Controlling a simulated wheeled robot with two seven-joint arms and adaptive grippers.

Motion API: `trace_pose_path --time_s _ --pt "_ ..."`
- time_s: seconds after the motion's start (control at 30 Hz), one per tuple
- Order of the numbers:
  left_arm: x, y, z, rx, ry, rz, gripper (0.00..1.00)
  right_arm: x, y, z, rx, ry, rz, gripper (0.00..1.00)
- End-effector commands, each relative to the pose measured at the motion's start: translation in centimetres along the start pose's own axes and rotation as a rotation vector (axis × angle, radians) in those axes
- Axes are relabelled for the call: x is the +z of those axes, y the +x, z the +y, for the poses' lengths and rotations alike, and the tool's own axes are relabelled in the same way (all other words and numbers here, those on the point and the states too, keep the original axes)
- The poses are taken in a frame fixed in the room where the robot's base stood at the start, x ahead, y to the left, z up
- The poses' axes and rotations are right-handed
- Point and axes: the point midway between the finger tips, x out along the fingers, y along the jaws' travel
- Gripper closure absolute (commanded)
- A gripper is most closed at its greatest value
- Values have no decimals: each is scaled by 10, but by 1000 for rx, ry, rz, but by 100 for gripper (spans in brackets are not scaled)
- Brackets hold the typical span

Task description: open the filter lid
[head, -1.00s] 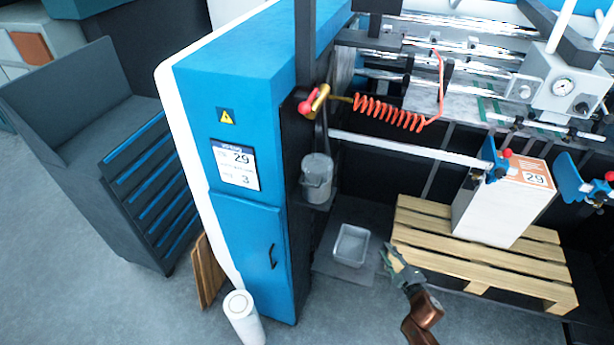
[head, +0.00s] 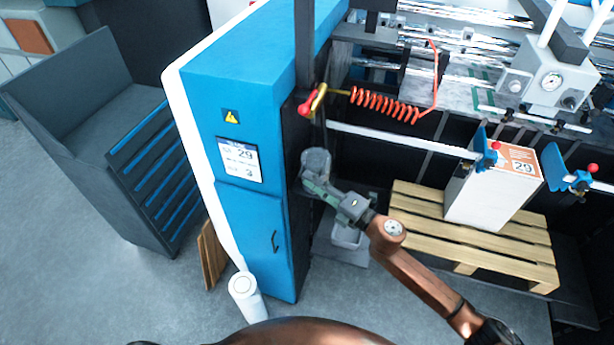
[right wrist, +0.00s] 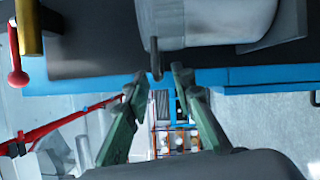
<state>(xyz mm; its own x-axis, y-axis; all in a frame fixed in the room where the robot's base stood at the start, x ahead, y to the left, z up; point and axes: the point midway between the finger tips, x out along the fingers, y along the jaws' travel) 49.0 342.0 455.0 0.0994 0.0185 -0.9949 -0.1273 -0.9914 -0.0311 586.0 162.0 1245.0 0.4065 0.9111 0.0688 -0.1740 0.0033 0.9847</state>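The filter (head: 316,163) is a small grey canister on the dark side of the blue cabinet, and its lower part is partly hidden by my right gripper. In the right wrist view the filter (right wrist: 215,20) fills the top, with a small dark hook-like handle (right wrist: 156,60) hanging from its edge. My right gripper (head: 312,186) reaches the filter from the right. In the wrist view the green fingers of my right gripper (right wrist: 157,82) are apart, their tips just below and either side of the handle, with nothing held. My left gripper is not in view.
A red and yellow valve (head: 314,100) with a coiled orange hose (head: 388,104) sits above the filter. A grey bin (head: 346,237) stands on the floor below. A pallet (head: 480,240) with a white box (head: 490,195) is at the right. A white roll (head: 246,298) stands by the cabinet.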

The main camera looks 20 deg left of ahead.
Motion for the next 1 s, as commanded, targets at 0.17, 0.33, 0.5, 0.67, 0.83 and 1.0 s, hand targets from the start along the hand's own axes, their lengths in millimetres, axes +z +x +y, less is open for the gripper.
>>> trace_pose_path --time_s 0.17,0.33,0.5,0.67,0.83,1.0 --pt "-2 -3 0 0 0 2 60 0 16 0 0 1 -1 77" --pt "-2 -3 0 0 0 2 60 1 19 -1 -1 1 -2 77" --pt "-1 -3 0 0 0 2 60 1 19 -1 -1 1 -2 78" --pt "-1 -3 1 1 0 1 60 1 19 -1 -1 2 -2 89" --pt "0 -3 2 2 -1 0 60 1 19 -1 -1 2 -2 100" --pt "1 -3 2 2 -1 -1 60 1 19 0 -1 2 -2 100"
